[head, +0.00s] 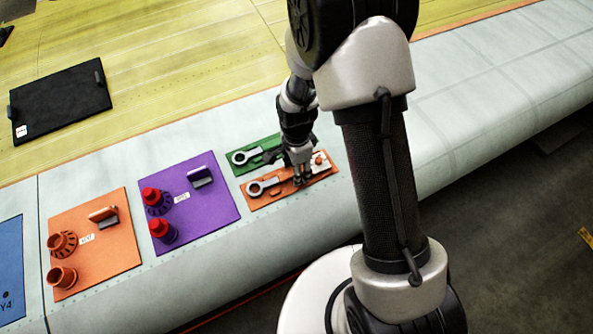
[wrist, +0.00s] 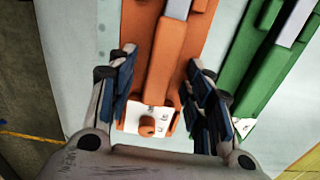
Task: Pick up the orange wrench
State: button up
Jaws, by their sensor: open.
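The orange wrench (wrist: 166,62) lies on an orange board (head: 257,207), with its silver ring end (head: 256,188) toward the left in the head view. In the wrist view its orange handle and part of its silver shaft show, running away from the gripper. My gripper (wrist: 160,66) is open, with one blue-padded finger on each side of the handle and visible gaps between. In the head view my gripper (head: 301,180) is low over the right part of the board and hides part of the handle. Its exact height is unclear.
A green board (head: 236,168) with a similar wrench lies close beside the orange one. A purple board (head: 215,218) and another orange board (head: 120,255) with upright fittings lie to the left. A black panel (head: 62,105) lies farther back.

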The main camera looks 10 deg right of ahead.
jog(key=shift+c, duration=0.2)
grip_shut()
dwell(0.5)
